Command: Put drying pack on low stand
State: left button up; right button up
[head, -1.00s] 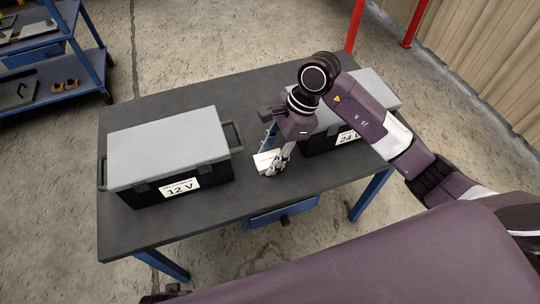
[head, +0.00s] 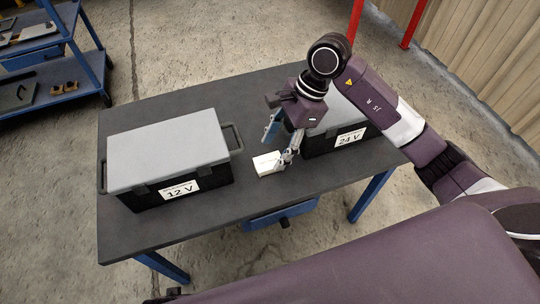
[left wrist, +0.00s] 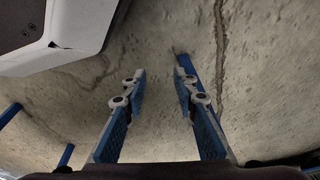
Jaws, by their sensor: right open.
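A small white pack (head: 268,163), which I take to be the drying pack, sits between the two boxes on the dark table (head: 240,195). I cannot make out a separate low stand; it may be under the pack or hidden by my right arm. My right gripper (head: 279,148) is open at the pack's right side, pointing down; one finger is close to the pack's right edge, and I cannot tell whether they touch. My left gripper (left wrist: 160,78) is open and empty in the left wrist view, with bare floor beyond its fingers.
A black box with a grey lid marked 12 V (head: 170,155) stands on the left of the table. A similar box marked 24 V (head: 345,137) stands at the right, partly behind my right arm. A blue shelf cart (head: 60,60) is at the upper left.

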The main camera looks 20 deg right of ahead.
pick_arm(q)
jog(key=shift+s+f, duration=0.8)
jog(key=shift+f, duration=0.1)
pick_arm(e)
jog(key=v, duration=0.7)
jog(key=shift+r, duration=0.25)
pick_arm(q)
jog(key=shift+w+d+r, duration=0.1)
jog(key=shift+w, duration=0.1)
pick_arm(e)
jog(key=shift+d, duration=0.1)
